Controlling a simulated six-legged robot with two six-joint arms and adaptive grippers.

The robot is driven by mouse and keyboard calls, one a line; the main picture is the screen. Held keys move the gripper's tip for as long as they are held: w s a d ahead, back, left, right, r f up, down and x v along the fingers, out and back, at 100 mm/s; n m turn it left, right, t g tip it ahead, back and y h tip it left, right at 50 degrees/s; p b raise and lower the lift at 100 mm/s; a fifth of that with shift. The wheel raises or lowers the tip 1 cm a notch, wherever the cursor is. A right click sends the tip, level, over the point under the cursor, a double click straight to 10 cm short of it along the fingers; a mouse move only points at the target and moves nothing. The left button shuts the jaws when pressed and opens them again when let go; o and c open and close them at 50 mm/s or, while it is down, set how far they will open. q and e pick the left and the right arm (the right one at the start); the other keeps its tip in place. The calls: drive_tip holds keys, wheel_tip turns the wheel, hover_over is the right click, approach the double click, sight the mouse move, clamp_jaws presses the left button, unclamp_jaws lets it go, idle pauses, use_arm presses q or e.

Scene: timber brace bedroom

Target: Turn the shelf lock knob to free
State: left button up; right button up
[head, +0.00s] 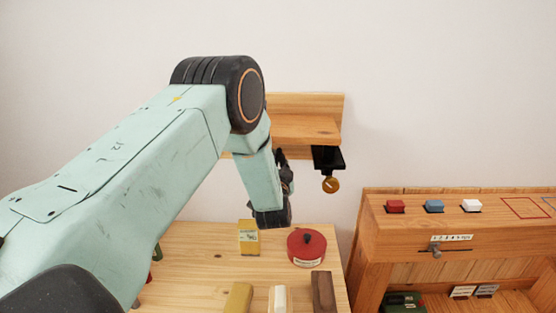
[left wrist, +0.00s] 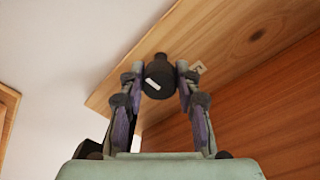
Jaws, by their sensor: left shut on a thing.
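The shelf lock knob (left wrist: 157,84) is dark and round, with a white pointer mark tilted on its face. It sits under the wooden shelf (left wrist: 215,50), beside a small pale label (left wrist: 198,67). My left gripper (left wrist: 161,78) has a finger on each side of the knob and is shut on it. In the head view, the shelf (head: 310,128) is on the wall, and my left gripper (head: 284,172) is dark and partly hidden by my arm under it. The knob is hidden there. My right gripper is not in view.
A black bracket (head: 327,157) with a brass disc (head: 331,185) hangs at the shelf's right end. Below, a light table (head: 190,238) holds a red round tin (head: 306,248), a yellow box (head: 248,238) and several blocks. A wooden cabinet (head: 400,225) stands right.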

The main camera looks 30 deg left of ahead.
use_arm(q)
drive_tip(key=m+p, duration=0.1)
drive_tip(key=m, duration=0.4)
drive_tip(key=shift+d+r, duration=0.1)
drive_tip(key=shift+m+p, duration=0.55)
drive_tip(key=shift+m, duration=0.95)
drive_tip(key=o, duration=1.2)
drive_tip(key=shift+d, duration=0.1)
drive_tip(key=shift+c, duration=0.2)
drive_tip(key=v, duration=1.2)
